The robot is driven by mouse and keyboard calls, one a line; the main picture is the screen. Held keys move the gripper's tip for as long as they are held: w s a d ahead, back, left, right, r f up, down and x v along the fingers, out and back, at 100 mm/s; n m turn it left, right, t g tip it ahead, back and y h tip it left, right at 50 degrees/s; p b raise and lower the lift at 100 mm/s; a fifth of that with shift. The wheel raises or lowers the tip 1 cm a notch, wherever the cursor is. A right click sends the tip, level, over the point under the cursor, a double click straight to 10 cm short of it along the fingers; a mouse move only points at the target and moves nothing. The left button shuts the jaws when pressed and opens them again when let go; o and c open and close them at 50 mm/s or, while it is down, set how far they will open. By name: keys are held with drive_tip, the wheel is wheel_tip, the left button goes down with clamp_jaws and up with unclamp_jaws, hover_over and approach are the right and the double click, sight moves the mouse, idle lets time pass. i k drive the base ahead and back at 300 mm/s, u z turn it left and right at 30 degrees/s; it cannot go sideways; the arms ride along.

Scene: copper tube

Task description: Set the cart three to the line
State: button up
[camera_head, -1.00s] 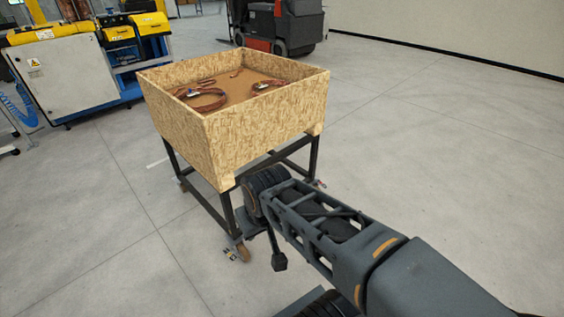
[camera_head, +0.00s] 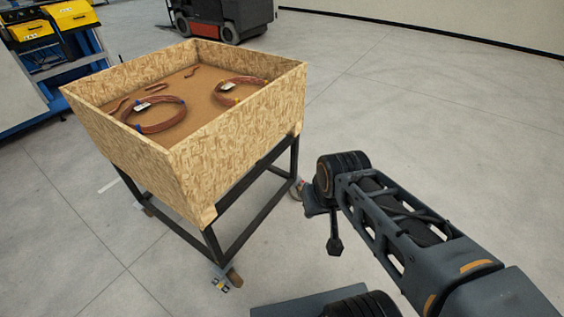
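The cart (camera_head: 238,139) is an open chipboard box on a dark metal frame with castors, standing at the left centre. Coiled copper tube (camera_head: 156,113) lies inside it at the left, and a second coil (camera_head: 240,91) lies at the right. A few short copper pieces lie near the box's far side. My arm reaches in from the lower right, and its end is beside the cart's right side, apart from the box wall in the picture. The fingers of my gripper are not visible, and I cannot tell whether it touches the frame.
A blue and yellow machine (camera_head: 48,50) stands at the back left. A red and dark grey floor vehicle (camera_head: 222,15) stands at the back. A pale wall (camera_head: 440,22) closes the back right. The concrete floor right of the cart is clear. A short white floor mark (camera_head: 108,185) lies left of the cart.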

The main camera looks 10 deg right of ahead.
sight(188, 166)
drive_tip(key=u, duration=0.1)
drive_tip(key=i, duration=1.05)
drive_tip(key=u, duration=0.6)
